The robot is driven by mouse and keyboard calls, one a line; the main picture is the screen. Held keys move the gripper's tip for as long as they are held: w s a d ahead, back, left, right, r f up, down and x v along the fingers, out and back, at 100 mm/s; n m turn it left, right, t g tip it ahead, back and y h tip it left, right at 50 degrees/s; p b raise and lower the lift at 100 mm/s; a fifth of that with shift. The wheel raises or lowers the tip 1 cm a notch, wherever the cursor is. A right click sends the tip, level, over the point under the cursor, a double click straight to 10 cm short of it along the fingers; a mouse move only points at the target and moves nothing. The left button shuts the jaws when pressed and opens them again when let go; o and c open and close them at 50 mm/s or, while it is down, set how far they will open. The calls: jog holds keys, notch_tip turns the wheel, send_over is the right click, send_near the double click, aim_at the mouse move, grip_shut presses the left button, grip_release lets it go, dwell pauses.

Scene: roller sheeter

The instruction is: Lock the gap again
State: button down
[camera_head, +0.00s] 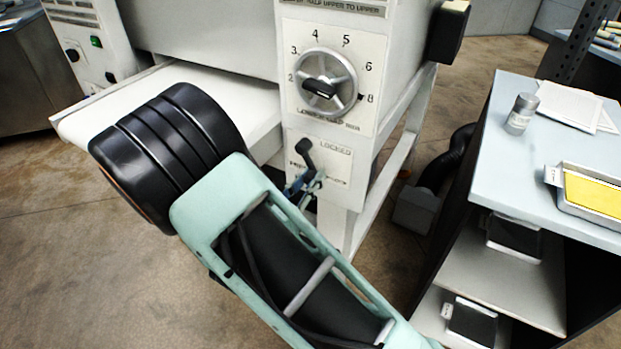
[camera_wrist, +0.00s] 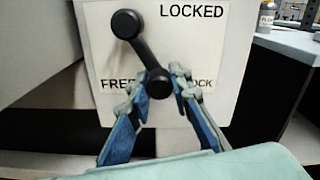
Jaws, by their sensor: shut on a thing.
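The black lock lever (camera_head: 308,157) is on a white plate (camera_head: 333,162) low on the machine's front. In the wrist view the lever (camera_wrist: 142,53) slants from a round end at upper left to another at lower right. The plate (camera_wrist: 205,45) reads LOCKED at top right, FREE at lower left and a partly covered LOCK at lower right. My gripper (camera_head: 304,184) is at the lever's lower end. In the wrist view my gripper (camera_wrist: 161,88) is shut on that end, one blue-and-grey finger on each side. Fingertip contact is hard to see.
A numbered gap dial (camera_head: 325,83) with a black pointer knob is above the plate. A white table (camera_head: 215,88) extends left of the machine. At right, a bench (camera_head: 512,165) holds a grey jar (camera_head: 522,113), papers (camera_head: 568,105) and a yellow-filled tray (camera_head: 553,176).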

jog(key=shift+r, duration=0.1)
jog(key=n+p, duration=0.1)
jog(key=d+r+n+p, duration=0.1)
jog(key=p, duration=0.1)
jog(key=n+p, duration=0.1)
jog(key=p, duration=0.1)
jog(key=shift+s+d+r, duration=0.2)
jog(key=shift+s+r, duration=0.1)
jog(key=shift+s, duration=0.1)
jog(key=n+p, duration=0.1)
jog(key=r+n+p, duration=0.1)
jog(key=p, duration=0.1)
jog(key=d+n+p, duration=0.1)
jog(key=p, duration=0.1)
jog(key=shift+s+r+n, duration=0.3)
jog(key=shift+r+n, duration=0.1)
jog(key=n+p, duration=0.1)
jog(key=r+n+p, duration=0.1)
jog(key=n+p, duration=0.1)
jog(key=shift+s+d+r, duration=0.15)
jog(key=shift+d+r, duration=0.15)
jog(key=shift+r+n+p, duration=0.45)
jog(key=shift+n+p, duration=0.65)
jog(key=shift+p, duration=0.2)
jog(key=c, duration=1.7)
grip_release()
jog(key=shift+c, duration=0.2)
